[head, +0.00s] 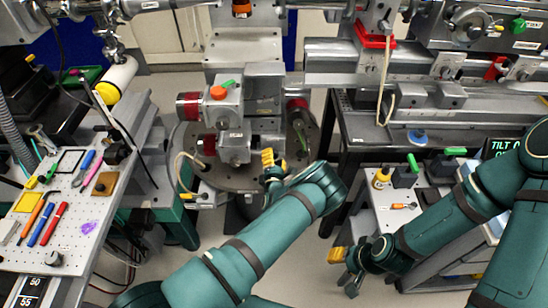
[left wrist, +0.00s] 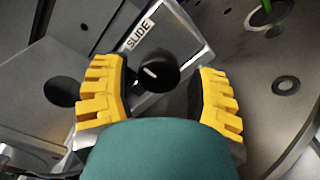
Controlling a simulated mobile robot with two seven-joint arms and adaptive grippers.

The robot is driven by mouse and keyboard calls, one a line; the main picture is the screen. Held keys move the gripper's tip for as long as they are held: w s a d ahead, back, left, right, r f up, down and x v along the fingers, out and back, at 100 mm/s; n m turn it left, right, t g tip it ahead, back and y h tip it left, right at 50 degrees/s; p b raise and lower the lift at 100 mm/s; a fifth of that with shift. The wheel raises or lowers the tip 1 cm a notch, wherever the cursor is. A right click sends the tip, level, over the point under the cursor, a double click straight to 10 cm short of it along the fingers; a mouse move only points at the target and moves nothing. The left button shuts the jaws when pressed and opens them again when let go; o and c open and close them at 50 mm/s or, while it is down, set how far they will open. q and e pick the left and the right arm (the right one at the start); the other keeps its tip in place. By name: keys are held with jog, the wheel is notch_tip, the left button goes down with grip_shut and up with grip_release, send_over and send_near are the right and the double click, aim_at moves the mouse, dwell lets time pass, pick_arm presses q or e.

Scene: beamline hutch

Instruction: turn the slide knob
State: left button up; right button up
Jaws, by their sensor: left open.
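The slide knob (left wrist: 152,71) is a round black knob with a white mark, on a grey metal block beside a white label reading SLIDE (left wrist: 140,33). In the left wrist view it lies between the yellow-padded fingers of my left gripper (left wrist: 160,88), which is open. Gaps show on both sides of the knob. In the head view my left gripper (head: 271,162) is at the round stage assembly in the middle, and I cannot make out the knob there. My right gripper (head: 345,268) hangs low at the lower right, away from the assembly; its opening is unclear.
The round stage plate (head: 215,178) carries motor blocks with red ends and an orange knob (head: 218,92). A pegboard with tools (head: 75,225) stands at left. A rail bench (head: 440,55) fills the upper right. A small cart (head: 400,215) stands near my right arm.

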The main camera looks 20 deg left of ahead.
pick_arm(q)
jog(key=shift+w+a, duration=0.15)
jog(key=shift+w, duration=0.3)
jog(key=c, duration=0.9)
jog(key=shift+r+n, duration=0.1)
jog(key=shift+n, duration=0.2)
